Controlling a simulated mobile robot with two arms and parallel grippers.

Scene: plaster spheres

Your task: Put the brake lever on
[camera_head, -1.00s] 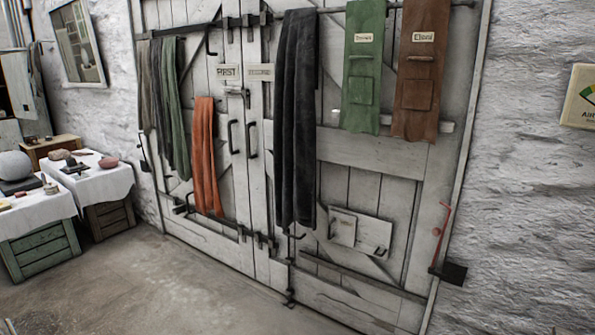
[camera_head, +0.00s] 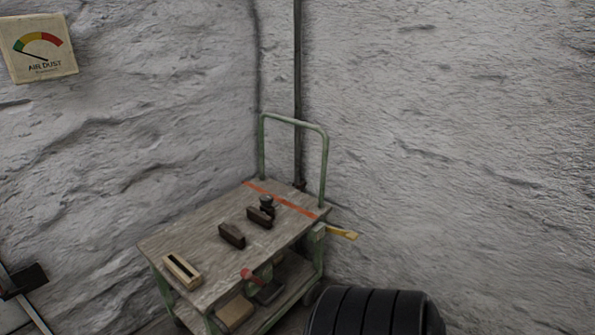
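A wooden-topped cart (camera_head: 205,238) with a green frame stands in the corner of the white walls. A yellow lever-like piece (camera_head: 343,233) sticks out to the right from its far right end. A red-ended piece (camera_head: 251,275) shows at the cart's front long side, below the top's edge. I cannot tell for sure which of these is the brake lever.
On the cart top lie two dark brown blocks (camera_head: 232,235), a small dark round item (camera_head: 266,200) and a pale slotted box (camera_head: 182,271). Boxes (camera_head: 236,311) sit on the lower shelf. A black ribbed drum (camera_head: 375,312) stands at the front right, close to the cart.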

